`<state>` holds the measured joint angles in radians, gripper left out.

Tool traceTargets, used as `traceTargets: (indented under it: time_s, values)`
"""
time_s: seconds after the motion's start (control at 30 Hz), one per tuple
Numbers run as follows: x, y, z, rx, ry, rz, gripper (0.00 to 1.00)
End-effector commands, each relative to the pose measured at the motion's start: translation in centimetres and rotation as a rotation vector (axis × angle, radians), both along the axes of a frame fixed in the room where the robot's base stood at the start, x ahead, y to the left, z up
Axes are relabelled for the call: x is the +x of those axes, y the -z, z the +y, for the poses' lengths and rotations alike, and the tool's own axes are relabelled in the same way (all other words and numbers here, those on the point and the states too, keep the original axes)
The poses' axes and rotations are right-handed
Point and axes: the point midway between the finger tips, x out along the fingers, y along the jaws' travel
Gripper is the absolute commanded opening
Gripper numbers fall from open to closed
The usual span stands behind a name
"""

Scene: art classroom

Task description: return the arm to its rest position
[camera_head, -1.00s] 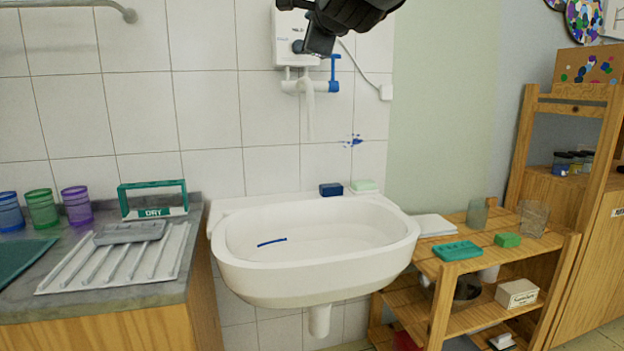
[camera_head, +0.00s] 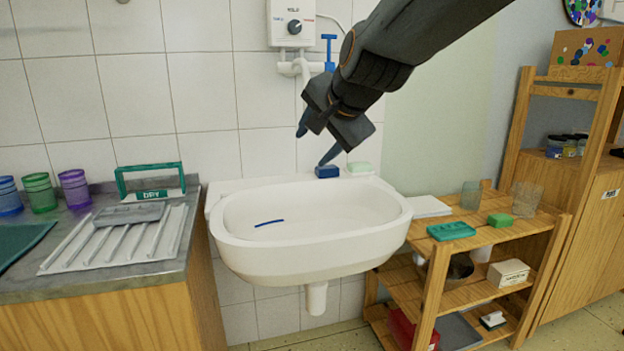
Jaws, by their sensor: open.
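My gripper (camera_head: 316,147) hangs in front of the tiled wall above the back rim of the white sink (camera_head: 240,247). Its two blue-tipped fingers are apart and nothing shows between them. My dark arm comes in from the top right.
A blue strip (camera_head: 269,223) lies in the basin. Left is a counter with cups, a drying rack (camera_head: 120,240) and a green frame (camera_head: 151,181). Right is a wooden shelf (camera_head: 437,270). A water heater (camera_head: 293,24) hangs above.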

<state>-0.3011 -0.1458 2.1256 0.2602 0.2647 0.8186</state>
Motion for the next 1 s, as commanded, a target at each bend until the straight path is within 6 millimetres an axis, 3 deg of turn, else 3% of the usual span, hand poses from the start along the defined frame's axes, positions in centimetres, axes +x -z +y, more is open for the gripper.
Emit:
traceTargets:
  time_s: [0.03,0.2,0.33,0.5,0.63,0.67,1.0]
  values:
    - [-2.0,2.8,-0.8,-0.079,-0.055,0.052,0.51]
    - [-9.7,11.4,-3.7,-0.334,-0.289,0.231,0.51]
    - [-15.9,16.3,-6.1,-0.479,-0.483,0.363,0.51]
    - [-23.1,20.6,-8.8,-0.597,-0.709,0.503,0.51]
    - [-28.1,22.8,-10.9,-0.653,-0.872,0.597,0.51]
    - [-28.5,22.6,-11.2,-0.656,-0.884,0.607,0.51]
    - [-27.9,18.6,-14.2,-0.643,-0.78,0.638,0.51]
